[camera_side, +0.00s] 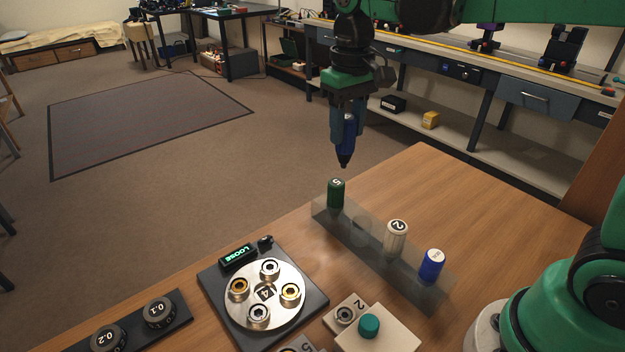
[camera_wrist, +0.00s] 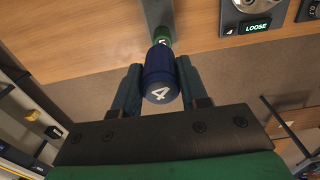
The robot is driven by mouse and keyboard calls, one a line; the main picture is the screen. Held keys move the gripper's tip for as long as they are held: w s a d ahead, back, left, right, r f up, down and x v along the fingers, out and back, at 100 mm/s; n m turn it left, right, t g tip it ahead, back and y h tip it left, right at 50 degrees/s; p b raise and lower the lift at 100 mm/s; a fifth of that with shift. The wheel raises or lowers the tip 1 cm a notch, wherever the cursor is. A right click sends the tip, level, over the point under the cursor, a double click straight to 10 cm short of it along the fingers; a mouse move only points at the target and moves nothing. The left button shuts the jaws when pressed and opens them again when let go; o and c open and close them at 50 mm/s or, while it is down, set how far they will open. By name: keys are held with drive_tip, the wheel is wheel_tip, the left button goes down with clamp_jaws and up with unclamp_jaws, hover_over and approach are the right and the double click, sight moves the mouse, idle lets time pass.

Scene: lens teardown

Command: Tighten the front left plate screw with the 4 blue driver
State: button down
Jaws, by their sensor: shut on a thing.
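My gripper (camera_side: 347,122) is shut on the dark blue 4 driver (camera_side: 349,134), which hangs upright with its black tip down, in the air above the far end of the rack. In the wrist view, the driver's cap (camera_wrist: 160,90) shows a white 4 between my fingers (camera_wrist: 161,88). The round silver plate (camera_side: 264,313) is marked 4 and sits on a dark base (camera_side: 212,292). It carries silver screws at far (camera_side: 269,268) and near (camera_side: 258,316), and gold-ringed ones at left (camera_side: 238,288) and right (camera_side: 290,292). The base's display (camera_side: 238,256) reads LOOSE.
A translucent grey rack (camera_side: 400,268) holds a green 5 driver (camera_side: 336,193), a white 2 driver (camera_side: 396,236) and another blue driver (camera_side: 431,265). A block with a teal knob (camera_side: 369,325) stands nearby. Dials 0.1 (camera_side: 159,312) and 0.2 (camera_side: 107,339) are at left.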

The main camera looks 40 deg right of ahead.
drive_tip(key=a+f+n, duration=0.2)
drive_tip(key=a+f, duration=0.1)
drive_tip(key=a, duration=0.2)
drive_tip(key=s+a+f+n, duration=0.1)
drive_tip(key=a+f+n, duration=0.1)
drive_tip(key=a, duration=0.3)
drive_tip(key=a+f+n, duration=0.3)
drive_tip(key=a, duration=0.2)
drive_tip(key=shift+s+a+f+n, duration=0.3)
drive_tip(key=shift+s+a+n, duration=0.05)
drive_tip(key=shift+a+n, duration=0.05)
drive_tip(key=shift+f, duration=0.4)
drive_tip(key=shift+f, duration=0.7)
idle(1.2)
drive_tip(key=m, duration=0.3)
drive_tip(key=shift+m, duration=0.3)
